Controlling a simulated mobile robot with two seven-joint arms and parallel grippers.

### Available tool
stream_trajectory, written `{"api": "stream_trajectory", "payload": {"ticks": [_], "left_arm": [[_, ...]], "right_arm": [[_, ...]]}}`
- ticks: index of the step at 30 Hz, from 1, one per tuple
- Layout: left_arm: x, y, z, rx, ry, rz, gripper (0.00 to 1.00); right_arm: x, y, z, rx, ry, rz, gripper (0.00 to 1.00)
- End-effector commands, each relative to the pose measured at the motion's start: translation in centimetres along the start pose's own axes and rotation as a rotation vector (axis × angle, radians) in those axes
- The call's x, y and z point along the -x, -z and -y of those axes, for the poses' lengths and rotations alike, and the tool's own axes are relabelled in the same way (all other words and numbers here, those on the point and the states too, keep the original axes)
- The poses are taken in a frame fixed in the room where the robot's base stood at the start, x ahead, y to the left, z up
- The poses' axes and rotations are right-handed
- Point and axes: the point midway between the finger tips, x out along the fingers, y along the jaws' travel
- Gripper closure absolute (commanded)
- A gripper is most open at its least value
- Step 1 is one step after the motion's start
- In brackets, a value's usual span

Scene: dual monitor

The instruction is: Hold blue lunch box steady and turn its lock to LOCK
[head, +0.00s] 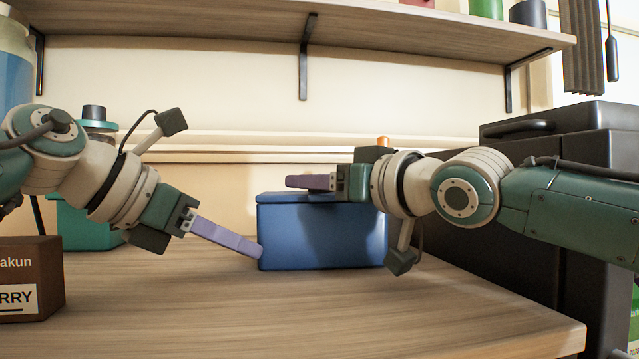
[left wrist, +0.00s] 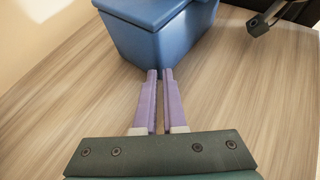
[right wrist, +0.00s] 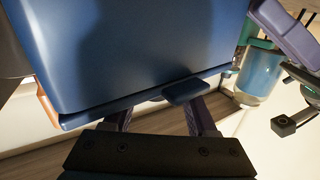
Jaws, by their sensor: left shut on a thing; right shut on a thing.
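The blue lunch box (head: 325,235) stands upright on the table, lid closed. In the left wrist view the box (left wrist: 160,38) is at the top; in the right wrist view its side (right wrist: 120,50) fills the upper left. My left gripper (head: 258,250) is shut, its purple fingertips at the box's lower left corner; what lies between them is hard to see. My right gripper (head: 292,181) lies just above the lid, fingers pointing left. A blue tab (right wrist: 186,91), seemingly the lock, shows past the lid edge near these fingers.
A brown box (head: 30,275) stands at the table's left front, and a teal container (head: 85,228) behind my left arm. A dark cabinet (head: 560,118) stands at the right. A shelf (head: 230,28) runs above. The table (head: 300,310) is clear in front.

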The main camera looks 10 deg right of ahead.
Motion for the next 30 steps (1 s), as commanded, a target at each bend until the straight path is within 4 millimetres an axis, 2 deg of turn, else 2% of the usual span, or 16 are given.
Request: {"api": "stream_trajectory", "payload": {"ticks": [1,6,17,23,30], "left_arm": [[-0.4,-0.1,0.6,-0.002,0.015,0.001,1.00],[-0.3,-0.1,0.6,-0.002,0.015,0.002,1.00],[-0.3,-0.1,0.5,0.000,0.013,0.003,1.00],[-0.3,-0.2,0.5,0.000,0.012,0.004,1.00],[-0.3,-0.2,0.5,0.000,0.012,0.004,1.00]], "right_arm": [[-0.1,-0.1,0.3,-0.002,0.007,0.001,0.46],[0.0,-0.1,0.1,-0.001,0.002,0.002,0.27],[0.4,-0.2,-0.2,0.000,-0.005,0.004,0.27],[2.8,-0.2,-0.1,0.000,-0.004,0.003,0.27],[7.4,-0.3,0.0,-0.001,-0.004,0.004,0.27]]}}
